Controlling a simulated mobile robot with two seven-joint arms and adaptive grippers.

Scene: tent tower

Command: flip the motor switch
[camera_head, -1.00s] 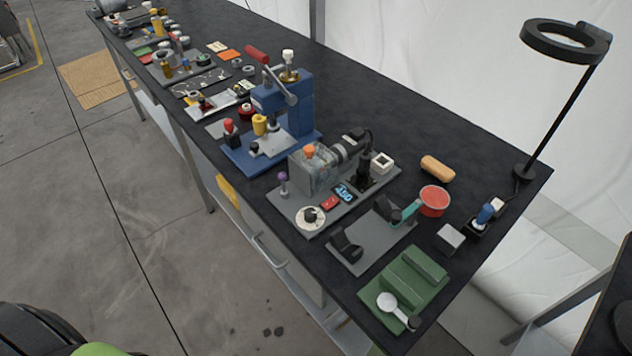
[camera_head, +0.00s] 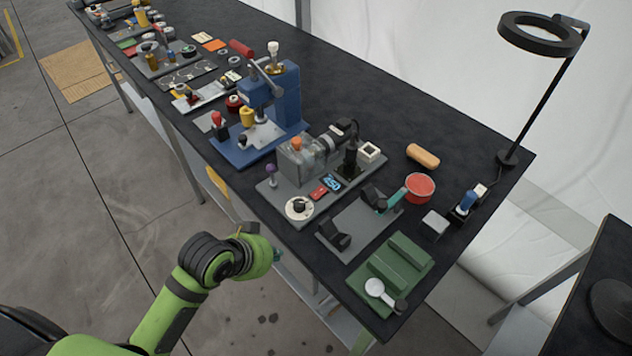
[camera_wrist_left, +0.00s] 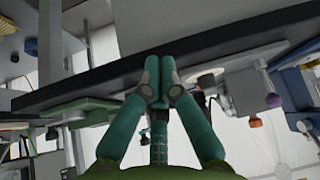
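The motor unit stands on a grey plate (camera_head: 271,192) in the head view, with a motor (camera_head: 326,142), a blue-lit display (camera_head: 332,182), a small red rocker-like part (camera_head: 318,193), a white dial (camera_head: 299,208) and a purple-knobbed lever (camera_head: 271,170). I cannot tell for certain which part is the motor switch. My left gripper (camera_head: 278,254) is in front of and below the bench edge, apart from the unit, mostly hidden by my wrist. In the left wrist view its teal fingers (camera_wrist_left: 160,76) meet at the tips, with nothing seen between them. My right gripper is not in view.
A grey plate with black cradles (camera_head: 352,226) and a green block (camera_head: 400,262) stand to the right of the unit. A blue press (camera_head: 284,100) stands to its left. A magnifier lamp (camera_head: 540,33) rises at the far right. The black bench top (camera_head: 400,120) is clear behind.

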